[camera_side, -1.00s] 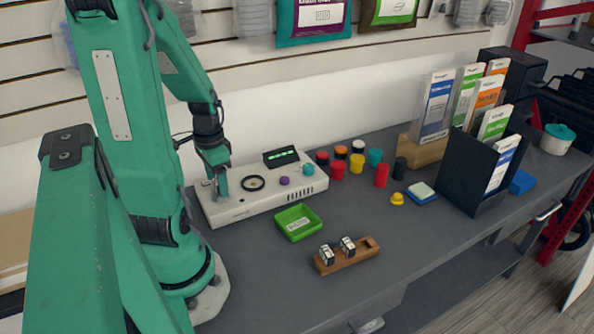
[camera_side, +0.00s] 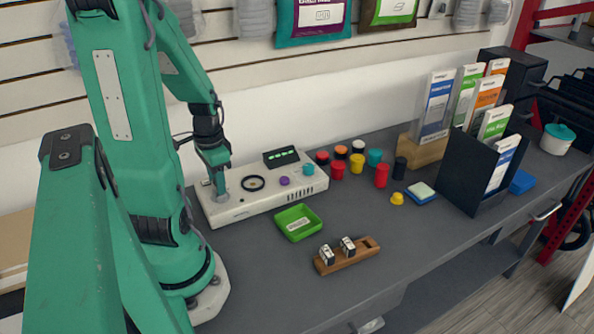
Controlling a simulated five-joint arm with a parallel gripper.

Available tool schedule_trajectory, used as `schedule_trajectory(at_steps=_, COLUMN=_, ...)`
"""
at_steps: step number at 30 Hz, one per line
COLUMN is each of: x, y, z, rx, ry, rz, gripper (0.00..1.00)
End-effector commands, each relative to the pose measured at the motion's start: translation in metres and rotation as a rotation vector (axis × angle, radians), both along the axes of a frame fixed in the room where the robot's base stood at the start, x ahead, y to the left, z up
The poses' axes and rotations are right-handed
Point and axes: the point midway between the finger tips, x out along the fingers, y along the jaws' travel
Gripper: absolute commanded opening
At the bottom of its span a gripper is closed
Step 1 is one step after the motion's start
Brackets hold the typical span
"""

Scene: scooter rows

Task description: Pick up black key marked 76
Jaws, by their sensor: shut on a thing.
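My gripper (camera_side: 219,188) points down at the left end of the white console (camera_side: 243,208). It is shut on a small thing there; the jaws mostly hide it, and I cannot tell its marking. Two small black-and-white pieces, a left one (camera_side: 327,256) and a right one (camera_side: 348,246), stand in the wooden rack (camera_side: 358,255) in front. Their markings are too small to read. The rack's right slot looks empty. I cannot make out a 76 anywhere.
A green tray (camera_side: 298,222) lies between console and rack. The console has a black ring (camera_side: 253,183), a purple knob (camera_side: 284,181) and a teal knob (camera_side: 308,169). Several coloured jars stand behind, with a red one (camera_side: 381,176) in front. The front of the bench is clear.

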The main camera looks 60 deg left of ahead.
Motion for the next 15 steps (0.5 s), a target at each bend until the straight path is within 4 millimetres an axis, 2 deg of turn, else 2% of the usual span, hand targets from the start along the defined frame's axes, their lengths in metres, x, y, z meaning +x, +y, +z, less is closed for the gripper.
schedule_trajectory(at_steps=8, x=0.0, y=0.0, z=0.005, rx=0.0, ry=0.0, rz=0.0, gripper=0.1)
schedule_trajectory(at_steps=15, x=0.0, y=0.001, z=0.022, rx=0.003, ry=-0.003, rz=0.0, gripper=0.1)
